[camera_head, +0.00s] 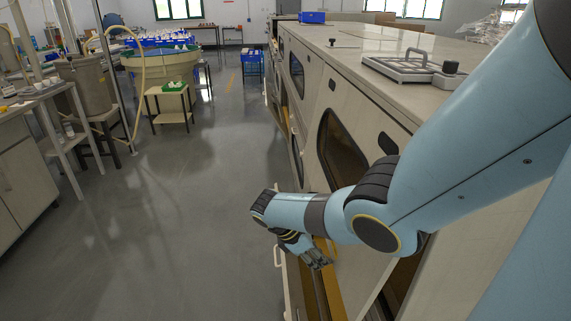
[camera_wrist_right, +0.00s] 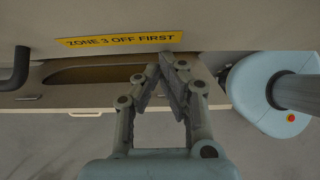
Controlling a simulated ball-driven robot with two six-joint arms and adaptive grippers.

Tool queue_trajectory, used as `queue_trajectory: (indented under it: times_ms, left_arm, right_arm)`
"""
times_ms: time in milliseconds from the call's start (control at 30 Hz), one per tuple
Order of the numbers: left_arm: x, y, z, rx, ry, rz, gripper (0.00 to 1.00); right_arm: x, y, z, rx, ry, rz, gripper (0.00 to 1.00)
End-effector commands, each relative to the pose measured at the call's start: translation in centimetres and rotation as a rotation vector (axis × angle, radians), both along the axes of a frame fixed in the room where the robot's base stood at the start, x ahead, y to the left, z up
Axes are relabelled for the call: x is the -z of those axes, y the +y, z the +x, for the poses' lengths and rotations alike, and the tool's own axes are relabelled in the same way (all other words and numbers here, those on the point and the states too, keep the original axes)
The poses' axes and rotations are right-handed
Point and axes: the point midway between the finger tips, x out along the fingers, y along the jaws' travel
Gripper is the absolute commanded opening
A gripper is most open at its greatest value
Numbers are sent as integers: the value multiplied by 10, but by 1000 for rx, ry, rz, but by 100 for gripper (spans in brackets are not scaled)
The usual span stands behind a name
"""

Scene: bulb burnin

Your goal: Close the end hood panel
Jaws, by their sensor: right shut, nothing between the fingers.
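A pale hood panel with a dark window (camera_head: 338,140) is on the near side of the long machine; I cannot tell for certain that it is the end one, or how far it stands open. My right gripper (camera_head: 318,261) is low beside the machine, below that window. In the right wrist view my gripper (camera_wrist_right: 168,62) has its fingertips together and empty, just below a yellow label (camera_wrist_right: 120,40) reading "ZONE 3 OFF FIRST" on a pale surface. A dark bar handle (camera_wrist_right: 17,72) is at the left there, apart from the fingers. My left gripper is not in view.
The machine's flat top (camera_head: 350,43) carries a metal rack (camera_head: 405,68). A white handle (camera_head: 278,256) shows low beside the gripper. The grey floor (camera_head: 190,220) to the left is clear. A small table (camera_head: 170,108) and a workbench (camera_head: 20,150) stand further left.

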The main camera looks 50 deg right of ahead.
Motion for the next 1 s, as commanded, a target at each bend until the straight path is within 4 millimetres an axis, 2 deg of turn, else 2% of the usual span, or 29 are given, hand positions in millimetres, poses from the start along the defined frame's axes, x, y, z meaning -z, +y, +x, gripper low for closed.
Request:
queue_trajectory:
  times_ms: [33,200,400,600,1000]
  left_arm:
    - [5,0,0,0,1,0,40]
    - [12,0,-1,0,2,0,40]
    - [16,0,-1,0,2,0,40]
    - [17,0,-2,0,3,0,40]
    - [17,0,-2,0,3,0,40]
  right_arm:
    - [6,-9,-10,1,25,-21,0]
    - [12,-31,-36,1,94,-80,0]
    - [13,-47,-54,0,141,-120,0]
    - [13,-54,-62,0,160,-137,0]
    - [12,-58,-65,1,169,-146,0]
